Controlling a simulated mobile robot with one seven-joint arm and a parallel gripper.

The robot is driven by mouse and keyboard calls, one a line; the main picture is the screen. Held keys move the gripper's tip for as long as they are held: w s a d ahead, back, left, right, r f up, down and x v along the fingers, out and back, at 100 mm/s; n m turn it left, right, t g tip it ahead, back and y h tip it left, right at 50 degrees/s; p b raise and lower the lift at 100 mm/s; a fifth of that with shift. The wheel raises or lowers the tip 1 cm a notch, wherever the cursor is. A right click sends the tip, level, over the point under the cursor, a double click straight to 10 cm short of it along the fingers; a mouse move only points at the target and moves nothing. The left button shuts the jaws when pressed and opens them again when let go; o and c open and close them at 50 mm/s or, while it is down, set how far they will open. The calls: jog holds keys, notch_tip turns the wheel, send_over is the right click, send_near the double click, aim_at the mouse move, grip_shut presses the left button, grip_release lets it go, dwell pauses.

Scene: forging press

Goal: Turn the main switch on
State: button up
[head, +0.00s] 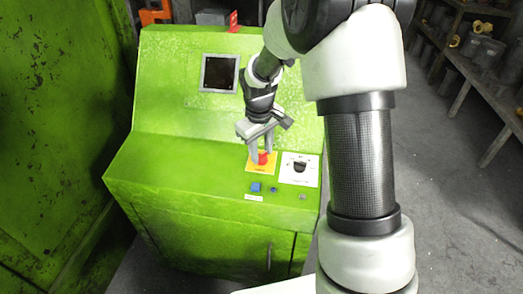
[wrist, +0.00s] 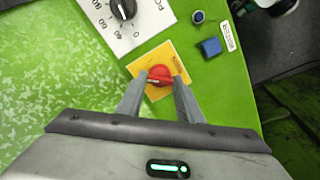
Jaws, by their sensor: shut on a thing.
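The main switch is a red rotary knob (head: 263,158) on a yellow square plate (head: 251,167), on the sloping top of the green control console. It also shows in the wrist view as a red knob (wrist: 160,75) on its yellow plate (wrist: 176,54). My gripper (head: 261,153) reaches down onto it from above. In the wrist view my gripper (wrist: 160,88) has one finger on each side of the red knob and is shut on it. The fingers hide part of the knob and the plate.
A white plate with a black dial (head: 299,168) sits just right of the switch. A blue button (head: 255,187) and small round controls lie in front. A dark screen (head: 220,73) is on the console's upright panel. Shelves (head: 470,60) stand at the right.

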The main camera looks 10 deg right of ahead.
jog(key=m, duration=0.5)
jog(key=shift+m, duration=0.4)
jog(key=shift+m+p, duration=0.45)
jog(key=shift+m, duration=1.75)
jog(key=o, duration=1.1)
jog(key=shift+r, duration=0.1)
jog(key=s+r+p, duration=0.1)
jog(key=r, duration=0.4)
jog(key=r+p, duration=0.1)
jog(key=r, duration=0.5)
jog(key=s+a+r+p, duration=0.1)
jog(key=r, duration=0.5)
jog(key=shift+s+a+p, duration=0.1)
jog(key=shift+s+p, duration=0.2)
jog(key=shift+p, duration=0.05)
